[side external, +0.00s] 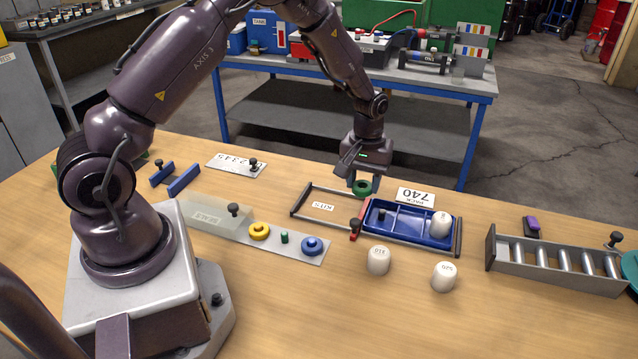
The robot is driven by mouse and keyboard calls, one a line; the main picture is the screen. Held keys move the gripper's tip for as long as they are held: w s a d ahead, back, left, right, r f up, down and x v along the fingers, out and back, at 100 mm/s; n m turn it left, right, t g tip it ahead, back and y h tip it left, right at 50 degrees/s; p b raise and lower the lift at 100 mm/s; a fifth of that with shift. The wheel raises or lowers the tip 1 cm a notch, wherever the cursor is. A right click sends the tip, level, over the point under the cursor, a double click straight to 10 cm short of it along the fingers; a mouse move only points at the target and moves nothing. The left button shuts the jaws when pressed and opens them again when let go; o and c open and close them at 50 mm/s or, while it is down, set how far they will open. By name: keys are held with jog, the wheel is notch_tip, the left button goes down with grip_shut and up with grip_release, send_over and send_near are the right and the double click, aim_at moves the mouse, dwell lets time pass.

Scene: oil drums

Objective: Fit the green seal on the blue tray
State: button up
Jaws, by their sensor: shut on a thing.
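The green seal (362,188) is a ring held at the tips of my gripper (358,181), which is shut on it. The seal is just behind the left end of the blue tray (409,231) and appears above the table, though its exact height is hard to tell. The blue tray has several compartments. A small dark peg (381,215) stands in its left part, and a white cylinder (440,224) stands at its right end.
A grey strip (328,252) holds a yellow seal (259,231), a bare green peg (284,238) and a blue seal (312,246). White cylinders (378,260) (444,276) stand before the tray. An empty frame (306,188) lies left; a roller rack (550,268) stands right.

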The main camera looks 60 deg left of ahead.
jog(key=shift+m, duration=0.8)
jog(key=w, duration=0.1)
jog(key=w+d, duration=0.1)
jog(key=w, duration=0.2)
jog(key=shift+w+d+f, duration=0.4)
jog(key=shift+f, duration=2)
jog(key=shift+f, duration=1)
jog(key=o, duration=1.4)
jog(key=shift+r, duration=2.8)
